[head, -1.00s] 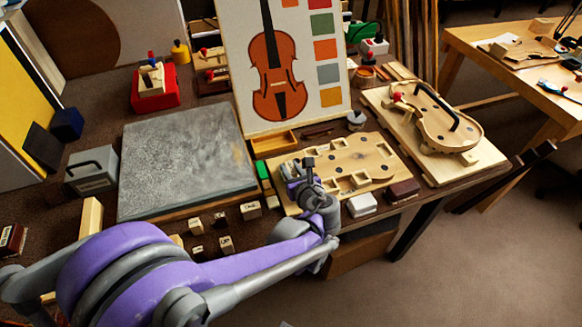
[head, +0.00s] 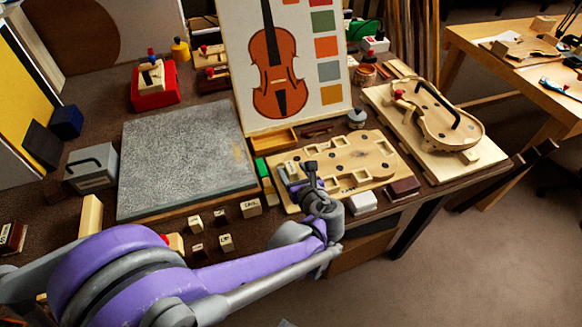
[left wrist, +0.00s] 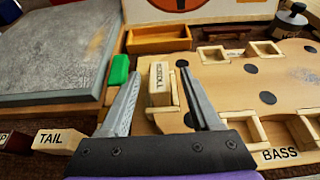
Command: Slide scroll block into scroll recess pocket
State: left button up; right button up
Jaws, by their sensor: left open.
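The scroll block (left wrist: 158,84) is a pale wooden block with SCROLL on its face, in the left wrist view. It stands between the fingers of my left gripper (left wrist: 160,76), which is open with a gap on each side. The block is at the scroll recess pocket (left wrist: 175,91), a light-rimmed frame at the left end of the wooden board (left wrist: 225,85). I cannot tell how deep it sits. In the head view my left gripper (head: 298,177) is low over the left end of that board (head: 375,165), and the block is not clear there. My right gripper is not in view.
A green block (left wrist: 119,69) lies left of the pocket, by the grey slab (left wrist: 50,50). A wooden tray (left wrist: 160,39) is behind. The TAIL block (left wrist: 60,139) is at lower left. BASS and other pockets (left wrist: 248,132) lie to the right. A white block (head: 362,203) is at the front edge.

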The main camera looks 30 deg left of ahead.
pick_arm(q)
jog(key=p+v, duration=0.1)
jog(key=v, duration=0.8)
jog(key=shift+s, duration=0.1)
dwell(0.5)
